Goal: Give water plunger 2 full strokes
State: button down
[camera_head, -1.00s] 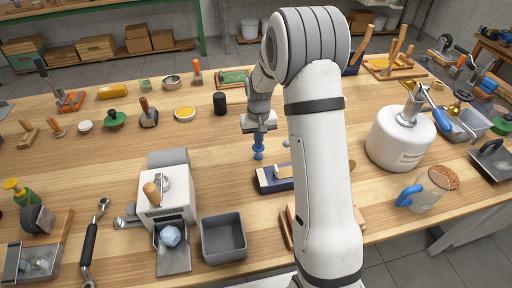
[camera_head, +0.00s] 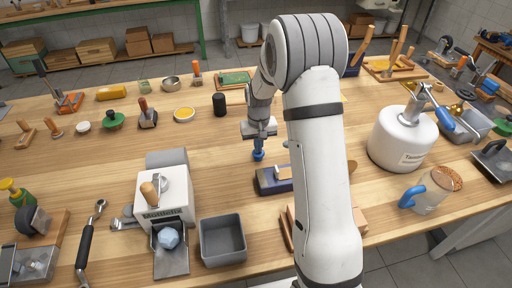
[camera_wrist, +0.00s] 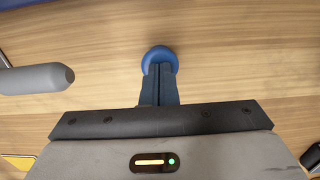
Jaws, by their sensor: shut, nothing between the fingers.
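A small blue round-topped piece (camera_head: 258,156), which looks like the water plunger, stands on the table directly below my gripper (camera_head: 259,148). In the wrist view its blue round end (camera_wrist: 160,58) shows at the tips of my shut fingers (camera_wrist: 160,72). The fingers hold nothing between them. They reach down to the blue piece and seem to touch it from above, but the exact contact is hidden. The lower part of the plunger is hard to make out.
A dark blue block (camera_head: 268,183) lies just in front of the plunger. A white Monolith machine (camera_head: 165,208) and a grey bin (camera_head: 222,240) stand at front left. A white tank (camera_head: 402,142) and a blue-handled jug (camera_head: 432,190) stand at right. A black cylinder (camera_head: 219,104) stands behind left.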

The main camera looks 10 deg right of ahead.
jog(key=shift+r, duration=0.1)
jog(key=shift+r+p, duration=1.3)
jog(key=shift+r, duration=0.7)
notch_tip(320, 180, up, 5)
jog(key=p, duration=0.3)
jog(key=s+r+t, duration=0.2)
jog(key=s+r, duration=1.1)
jog(key=s, duration=0.1)
jog(key=s+r+t, duration=0.1)
jog(key=s+r, duration=0.1)
jog(key=s, duration=1.2)
jog(key=shift+s+a+r, duration=0.15)
jog(key=shift+s+r, duration=0.15)
jog(key=shift+s, duration=0.05)
